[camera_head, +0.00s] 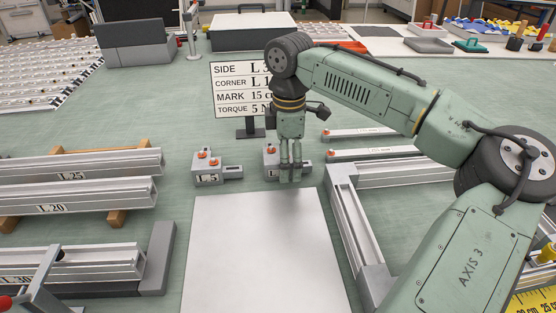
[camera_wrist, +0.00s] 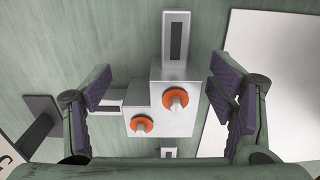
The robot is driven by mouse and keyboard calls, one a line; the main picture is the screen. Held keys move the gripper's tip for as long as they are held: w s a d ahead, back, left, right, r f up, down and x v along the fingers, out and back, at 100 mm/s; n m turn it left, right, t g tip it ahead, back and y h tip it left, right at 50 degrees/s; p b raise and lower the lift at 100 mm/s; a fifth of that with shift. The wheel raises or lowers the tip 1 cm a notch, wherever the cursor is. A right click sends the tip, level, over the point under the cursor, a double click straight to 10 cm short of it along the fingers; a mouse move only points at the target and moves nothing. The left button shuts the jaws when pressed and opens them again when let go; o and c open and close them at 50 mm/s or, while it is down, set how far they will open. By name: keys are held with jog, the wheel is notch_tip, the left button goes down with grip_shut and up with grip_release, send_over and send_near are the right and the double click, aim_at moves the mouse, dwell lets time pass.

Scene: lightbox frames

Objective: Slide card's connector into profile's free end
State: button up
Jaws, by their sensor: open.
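The card (camera_head: 236,89) stands on a post and reads SIDE, CORNER, MARK 15 and TORQUE 5; my arm hides the ends of its lines. A silver connector with orange-collared screws (camera_head: 201,168), marked L 5, lies on the green bench. A second connector (camera_head: 270,160) is partly hidden by my gripper (camera_head: 291,178). In the wrist view, the second connector (camera_wrist: 172,108) lies between the spread fingers of my gripper (camera_wrist: 160,97), with gaps on both sides. Aluminium profiles form a corner at right; one profile (camera_head: 353,222) runs toward the front. I cannot tell which end is free.
A white panel (camera_head: 258,255) lies in front of the connectors. Profiles marked L 25 (camera_head: 110,163), L 20 (camera_head: 105,193) and L 30 (camera_head: 85,264) lie at left. Thin bars with orange ends (camera_head: 370,153) lie at right.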

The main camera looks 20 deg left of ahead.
jog(key=shift+c, duration=0.4)
jog(key=c, duration=1.7)
jog(key=shift+r, duration=0.15)
